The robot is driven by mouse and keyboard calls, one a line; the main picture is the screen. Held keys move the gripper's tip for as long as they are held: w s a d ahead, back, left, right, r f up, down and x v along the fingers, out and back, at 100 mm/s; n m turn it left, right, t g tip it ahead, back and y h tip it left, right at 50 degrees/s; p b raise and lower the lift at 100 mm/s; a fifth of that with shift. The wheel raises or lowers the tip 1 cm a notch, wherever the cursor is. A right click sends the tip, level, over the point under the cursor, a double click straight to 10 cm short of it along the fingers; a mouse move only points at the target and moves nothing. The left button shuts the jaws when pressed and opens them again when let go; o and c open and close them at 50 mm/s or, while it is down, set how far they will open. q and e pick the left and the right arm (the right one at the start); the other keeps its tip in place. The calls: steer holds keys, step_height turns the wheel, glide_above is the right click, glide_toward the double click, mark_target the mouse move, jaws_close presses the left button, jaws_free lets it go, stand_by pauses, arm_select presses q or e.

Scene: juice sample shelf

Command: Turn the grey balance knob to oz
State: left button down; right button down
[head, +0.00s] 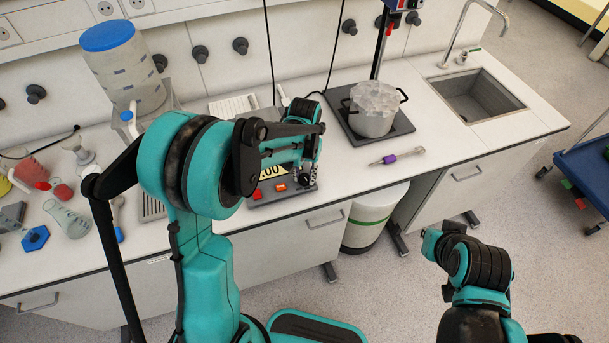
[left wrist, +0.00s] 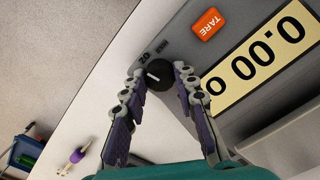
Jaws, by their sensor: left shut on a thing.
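The balance (head: 282,190) stands on the bench with its display and orange TARE button; the TARE button also shows in the left wrist view (left wrist: 207,23). The balance knob (left wrist: 160,84) looks dark grey with a white pointer line, at the panel's corner; the line slants to the upper left. In the head view my left gripper (head: 306,174) partly hides the knob.
The display (left wrist: 262,50) reads 0.00, its lower end partly hidden by a finger. A purple-banded tool (head: 398,157) lies right of the balance. A pot (head: 374,112) stands on a dark plate behind. Flasks stand at the left. My right arm (head: 475,265) is over the floor.

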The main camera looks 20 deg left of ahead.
mark_target(304, 177)
arm_select(q)
steer(key=shift+m, duration=0.9)
steer(key=c, duration=1.2)
jaws_free()
steer(key=shift+o, duration=0.2)
step_height(304, 177, up, 12)
